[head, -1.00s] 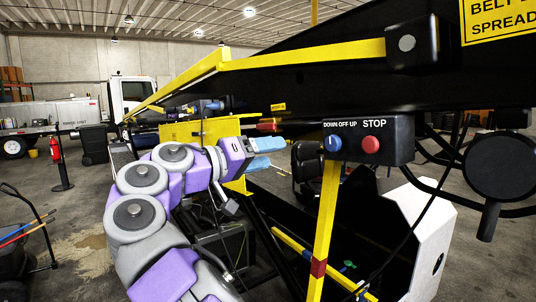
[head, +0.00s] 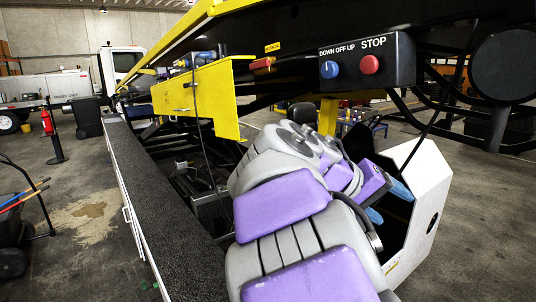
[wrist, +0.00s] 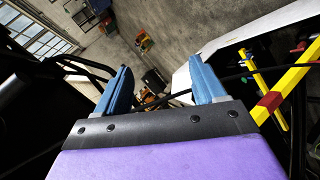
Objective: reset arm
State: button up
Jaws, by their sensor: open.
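My gripper (head: 386,203) has blue fingers and sits low at the right in the head view, beside the white angled panel (head: 425,190) and below the control box. The fingers are apart and nothing is between them. In the wrist view my gripper (wrist: 162,88) shows its two blue fingers spread wide. My purple and grey arm is folded across the lower middle of the head view.
The black control box (head: 367,62) has a blue knob (head: 330,69) and a red stop button (head: 370,65). A yellow panel (head: 195,90) is left of it. A yellow bar with a red band (wrist: 272,100) is near the gripper.

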jog(key=s+d+f+g+y+b, duration=0.1)
jog(key=s+f+y+b, duration=0.15)
jog(key=s+f, duration=0.6)
jog(key=s+d+f+g+y+b, duration=0.1)
jog(key=s+f+g+y+b, duration=0.3)
jog(key=f, duration=0.7)
jog(key=s+a+f+y+b, duration=0.1)
jog(key=s+a+f, duration=0.2)
jog(key=s+f, duration=0.3)
jog(key=s+a+f+y+b, duration=0.2)
jog(key=s+a+f, duration=0.2)
jog(key=s+f, duration=0.2)
jog(key=s+a+f+n+y+b, duration=0.1)
jog(key=s+a+f+b, duration=0.1)
jog(key=s+a+f, duration=0.2)
notch_tip(320, 180, down, 4)
jog(key=s, duration=0.2)
jog(key=shift+s+r+y, duration=0.25)
jog(key=shift+s+y, duration=0.05)
jog(key=shift+y, duration=0.05)
jog(key=shift+w, duration=0.1)
